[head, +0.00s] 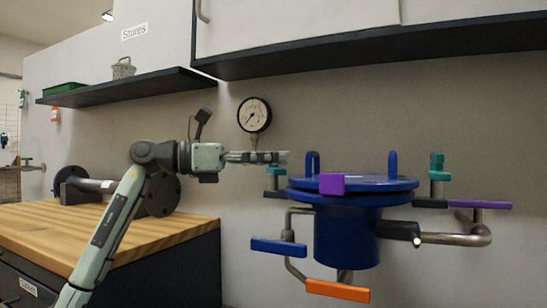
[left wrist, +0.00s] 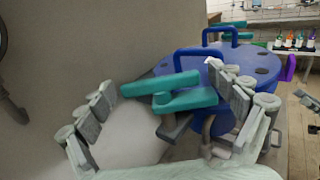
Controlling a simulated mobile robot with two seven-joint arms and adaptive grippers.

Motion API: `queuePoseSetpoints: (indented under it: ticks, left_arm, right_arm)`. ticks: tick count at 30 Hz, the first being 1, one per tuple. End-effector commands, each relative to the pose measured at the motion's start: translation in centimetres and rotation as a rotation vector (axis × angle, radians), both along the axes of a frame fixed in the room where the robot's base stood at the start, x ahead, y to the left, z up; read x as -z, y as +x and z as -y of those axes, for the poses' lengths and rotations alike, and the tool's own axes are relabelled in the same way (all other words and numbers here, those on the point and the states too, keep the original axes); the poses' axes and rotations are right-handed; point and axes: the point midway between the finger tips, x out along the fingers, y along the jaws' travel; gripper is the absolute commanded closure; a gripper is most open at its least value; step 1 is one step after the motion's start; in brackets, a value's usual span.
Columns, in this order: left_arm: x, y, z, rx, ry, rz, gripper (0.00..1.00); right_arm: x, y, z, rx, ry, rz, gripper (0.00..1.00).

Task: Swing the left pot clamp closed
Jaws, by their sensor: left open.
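The blue pot (head: 345,225) has a flat blue lid (head: 400,184) with two upright loop handles. The left pot clamp (head: 276,171) is teal on a dark bracket at the lid's left edge. In the left wrist view the teal clamp (left wrist: 185,101) shows as two stacked bars beside the blue lid (left wrist: 190,66). My left gripper (head: 286,157) points right, just above and left of the clamp. Its fingers are spread in the wrist view, with the clamp seen between them and nothing held. Contact cannot be told.
A second teal clamp (head: 436,166) stands at the lid's right side. A pressure gauge (head: 254,114) hangs behind my gripper. Blue (head: 279,247), orange (head: 338,290) and purple (head: 480,204) valve handles surround the pot. A wooden bench (head: 120,235) is at the left.

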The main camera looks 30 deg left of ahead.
Motion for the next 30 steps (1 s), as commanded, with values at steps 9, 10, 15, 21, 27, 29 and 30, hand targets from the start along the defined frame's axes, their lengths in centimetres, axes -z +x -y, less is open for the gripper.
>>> queuePoseSetpoints:
  ticks: [9,10,15,21,27,29,30]
  left_arm:
    - [0.01,0.0,-0.03,0.0,0.0,0.0,0.26]
    - [0.02,0.0,-0.03,0.0,0.0,0.0,0.29]
    - [0.02,0.0,-0.04,0.0,0.0,0.0,0.5]
    - [0.03,-0.01,-0.04,-0.006,0.0,0.0,0.57]
    - [0.09,-0.05,-0.04,-0.056,0.003,0.0,0.57]
    - [0.06,-0.1,-0.04,-0.085,0.003,0.001,0.57]
    - [0.11,-0.09,-0.03,-0.108,0.004,0.0,0.57]
  right_arm:
    - [0.01,0.0,0.0,0.0,0.0,0.0,0.7]
    - [0.01,0.0,0.0,0.0,0.0,0.0,0.7]
    - [0.0,-0.01,0.0,0.0,0.0,0.0,0.7]
    - [-0.01,-0.03,0.01,0.0,0.001,0.002,0.7]
    - [-0.07,-0.08,0.03,0.0,0.002,0.006,0.7]
    - [-0.1,-0.11,0.04,0.0,0.003,0.008,0.7]
    - [-0.12,-0.11,0.05,0.0,0.003,0.008,0.7]
